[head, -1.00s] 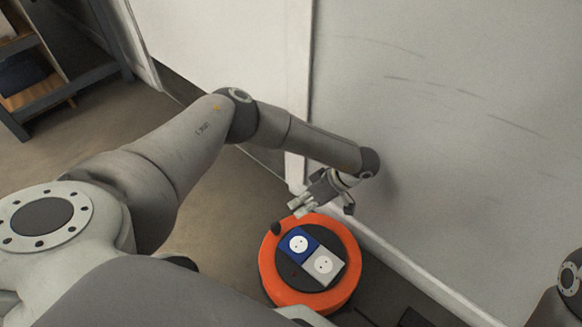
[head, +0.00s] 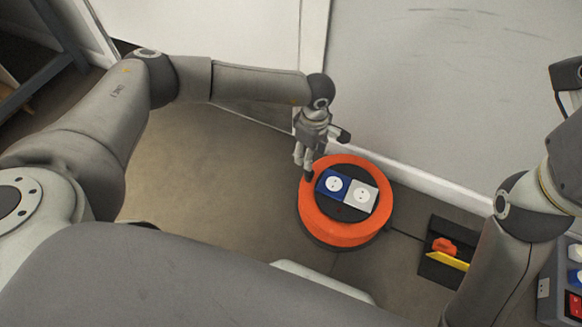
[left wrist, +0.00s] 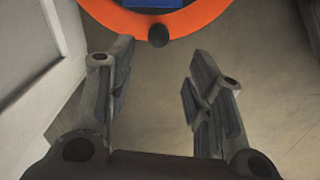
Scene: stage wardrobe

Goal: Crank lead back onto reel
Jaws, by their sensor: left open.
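The orange reel (head: 342,230) lies flat on the floor by the wall, with a blue socket (head: 334,184) and a pale socket (head: 361,196) on its dark centre. Its dark crank knob (head: 308,176) stands at the rim's left edge. The knob also shows in the left wrist view (left wrist: 158,36), just beyond and between the fingertips. My left gripper (head: 304,160) is open and empty, pointing down just above the knob; in the left wrist view its fingers (left wrist: 161,50) are wide apart. A thin dark lead (head: 405,235) runs right from the reel. My right gripper is out of view.
A dark mat or plate (head: 435,272) with an orange piece (head: 444,246) and a yellow strip (head: 448,261) lies right of the reel. A box with sockets (head: 556,285) stands at the right edge. The wall (head: 420,110) is close behind; floor is clear left.

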